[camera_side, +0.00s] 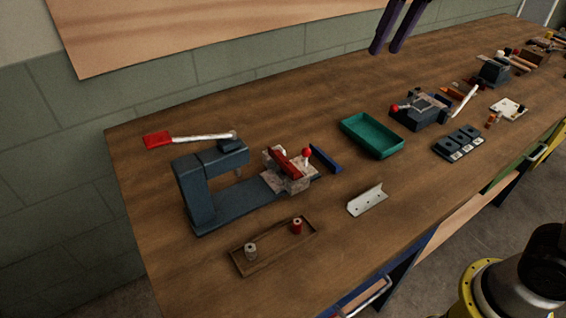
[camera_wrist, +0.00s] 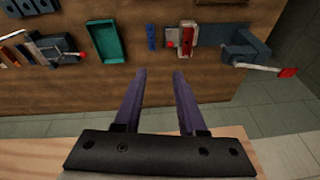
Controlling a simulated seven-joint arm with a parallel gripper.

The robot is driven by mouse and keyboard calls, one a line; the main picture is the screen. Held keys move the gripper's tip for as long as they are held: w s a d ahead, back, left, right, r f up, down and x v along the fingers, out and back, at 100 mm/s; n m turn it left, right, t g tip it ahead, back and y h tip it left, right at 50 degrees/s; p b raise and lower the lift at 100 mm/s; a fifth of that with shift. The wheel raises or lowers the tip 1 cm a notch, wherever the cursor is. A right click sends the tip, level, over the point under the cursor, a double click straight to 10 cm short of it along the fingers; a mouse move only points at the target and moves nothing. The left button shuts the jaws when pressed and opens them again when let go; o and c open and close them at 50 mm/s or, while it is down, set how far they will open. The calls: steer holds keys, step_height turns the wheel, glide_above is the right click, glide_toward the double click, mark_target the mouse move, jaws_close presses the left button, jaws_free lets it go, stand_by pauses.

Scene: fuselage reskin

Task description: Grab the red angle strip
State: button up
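The red angle strip (camera_side: 286,162) lies in the grey fixture (camera_side: 298,184) at the foot of the dark blue lever press (camera_side: 198,190). In the wrist view the red angle strip (camera_wrist: 187,37) shows beyond my fingers, up and to the right. My gripper (camera_side: 386,49) hangs at the top of the side view, well above the bench and apart from the strip. In the wrist view my gripper (camera_wrist: 159,74) has its two purple fingers spread with nothing between them.
A red ball knob (camera_side: 307,153) stands beside the strip, and a blue strip (camera_side: 325,158) lies to its right. A green tray (camera_side: 372,136), a silver angle bracket (camera_side: 367,200) and a wooden tray (camera_side: 273,247) are nearby. The press's red-handled lever (camera_side: 190,138) sticks out left. The back bench is clear.

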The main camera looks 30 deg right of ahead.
steer(key=w+a+f, duration=0.2)
steer(key=w+a, duration=0.2)
steer(key=w, duration=0.2)
steer(key=n+g, duration=0.2)
steer(key=g, duration=0.1)
glide_above(279, 154)
steer(key=s+a, duration=0.2)
steer(key=s, duration=0.1)
step_height(279, 154, down, 14)
steer(key=shift+h, duration=0.3)
steer(key=shift+f, duration=6.65)
steer(key=shift+c, duration=0.3)
jaws_close()
